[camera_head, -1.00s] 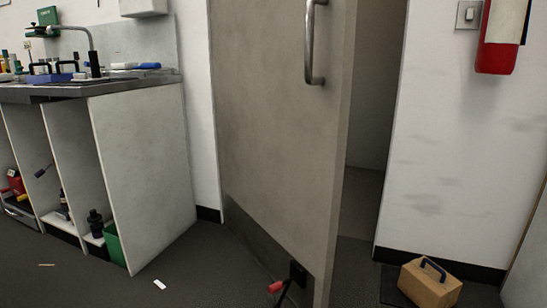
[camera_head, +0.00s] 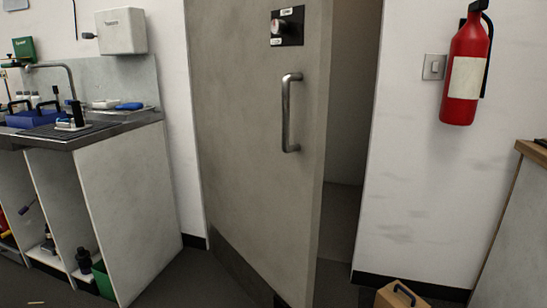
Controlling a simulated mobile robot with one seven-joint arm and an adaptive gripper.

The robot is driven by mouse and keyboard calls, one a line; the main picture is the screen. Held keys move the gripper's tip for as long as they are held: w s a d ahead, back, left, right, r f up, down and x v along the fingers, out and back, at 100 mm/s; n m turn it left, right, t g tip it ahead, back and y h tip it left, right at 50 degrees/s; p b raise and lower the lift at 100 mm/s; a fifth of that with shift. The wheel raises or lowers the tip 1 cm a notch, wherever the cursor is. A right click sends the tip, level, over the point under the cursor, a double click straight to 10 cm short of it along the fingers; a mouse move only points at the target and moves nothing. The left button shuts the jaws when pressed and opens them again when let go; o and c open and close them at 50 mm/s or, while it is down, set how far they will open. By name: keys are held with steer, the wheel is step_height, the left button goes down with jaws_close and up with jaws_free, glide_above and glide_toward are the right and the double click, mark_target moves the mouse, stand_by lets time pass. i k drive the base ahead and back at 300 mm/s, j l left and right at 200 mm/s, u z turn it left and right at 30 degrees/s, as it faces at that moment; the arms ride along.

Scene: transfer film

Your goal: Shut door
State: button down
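The door (camera_head: 240,150) is a grey slab standing ajar in the head view. Its hinge side is at the left and its free edge at the right swings out toward me. A vertical metal pull handle (camera_head: 287,113) is on its near face. A dark lock plate (camera_head: 287,27) with small labels sits above the handle. A dark kick plate (camera_head: 238,275) runs along its bottom. The doorway opening (camera_head: 348,110) shows as a dark gap right of the door. My gripper is not in view.
A sink counter (camera_head: 90,130) with open shelves below stands at the left. A red fire extinguisher (camera_head: 467,75) and a light switch (camera_head: 433,67) are on the right wall. A tan box with a dark handle (camera_head: 400,296) sits on the floor right of the doorway. A cabinet (camera_head: 510,230) is at the far right.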

mark_target(261, 97)
steer(key=i+l, duration=0.1)
steer(key=i, duration=0.3)
steer(key=i+l, duration=0.15)
steer(key=i, duration=0.3)
